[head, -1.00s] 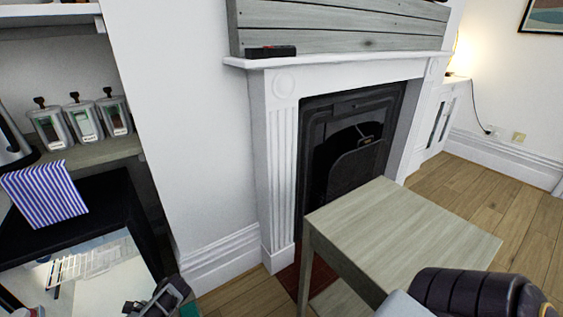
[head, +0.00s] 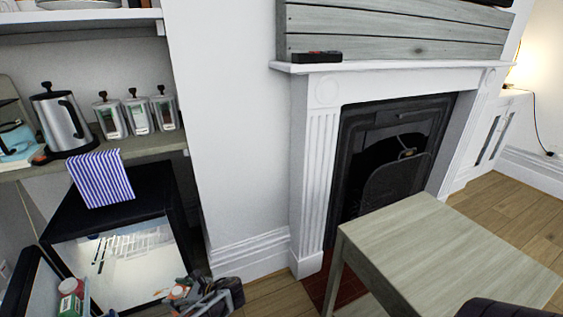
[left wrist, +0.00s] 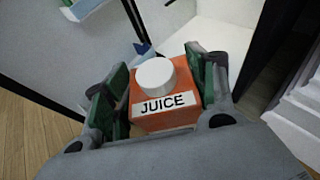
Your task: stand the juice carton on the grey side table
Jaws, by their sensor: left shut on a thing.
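The juice carton is orange with a white round cap and a "JUICE" label. In the left wrist view the carton (left wrist: 172,118) sits between the green-padded fingers of my left gripper (left wrist: 160,95), which is shut on it. My right gripper is not in view.
The black cabinet (head: 125,195) with a blue-striped object (head: 101,179) on top stands at left. A red-capped container (head: 70,287) is at lower left. The fireplace surround (head: 322,175) stands behind the table. A dark rounded shape (head: 503,309) cuts the bottom right edge.

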